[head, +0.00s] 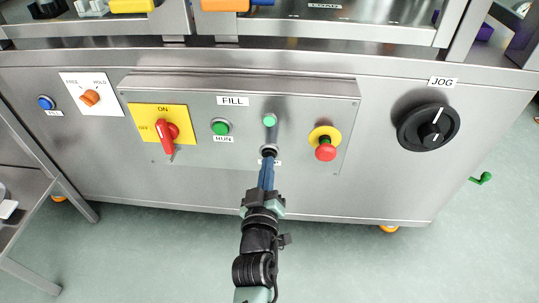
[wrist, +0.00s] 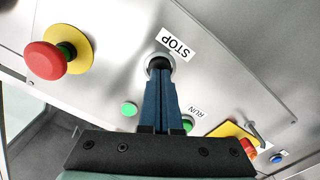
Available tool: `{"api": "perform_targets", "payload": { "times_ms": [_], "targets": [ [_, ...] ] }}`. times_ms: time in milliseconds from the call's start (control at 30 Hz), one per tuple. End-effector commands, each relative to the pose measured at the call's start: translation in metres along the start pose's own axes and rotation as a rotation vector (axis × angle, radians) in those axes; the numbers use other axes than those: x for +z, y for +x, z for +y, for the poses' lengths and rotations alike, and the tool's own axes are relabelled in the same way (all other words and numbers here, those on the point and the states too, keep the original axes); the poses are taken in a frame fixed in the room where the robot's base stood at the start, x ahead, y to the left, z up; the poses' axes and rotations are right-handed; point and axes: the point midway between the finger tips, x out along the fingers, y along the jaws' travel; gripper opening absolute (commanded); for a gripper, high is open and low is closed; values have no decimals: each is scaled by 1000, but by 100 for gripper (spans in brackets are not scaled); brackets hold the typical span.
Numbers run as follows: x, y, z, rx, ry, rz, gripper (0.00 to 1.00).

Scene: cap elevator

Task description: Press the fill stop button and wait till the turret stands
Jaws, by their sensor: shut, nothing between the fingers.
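The fill panel (head: 232,86) is a steel box labelled FILL on the machine front. Its black stop button (wrist: 158,63) sits in a metal ring beside the STOP label (wrist: 176,44). My gripper (head: 267,160) has its blue fingers shut and empty. In the wrist view the fingertips (wrist: 160,74) are over the stop button and appear to meet it; they hide most of it, so I cannot tell how far it is pressed. A pale green lamp (head: 269,119) is above the button in the head view. The turret cannot be made out.
A red mushroom button (head: 325,152) on a yellow disc is right of the stop button. The green RUN button (head: 221,128) and a red rotary switch (head: 167,132) are left. A black JOG knob (head: 428,127) is far right. The floor in front is clear.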

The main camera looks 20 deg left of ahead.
Motion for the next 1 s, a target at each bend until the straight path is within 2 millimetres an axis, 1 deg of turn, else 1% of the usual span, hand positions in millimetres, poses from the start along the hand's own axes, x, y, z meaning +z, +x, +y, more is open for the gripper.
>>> {"api": "perform_targets", "payload": {
  "times_ms": [1000],
  "targets": [
    [0, 7, 0, 1, 0, 1, 0]
  ]
}}
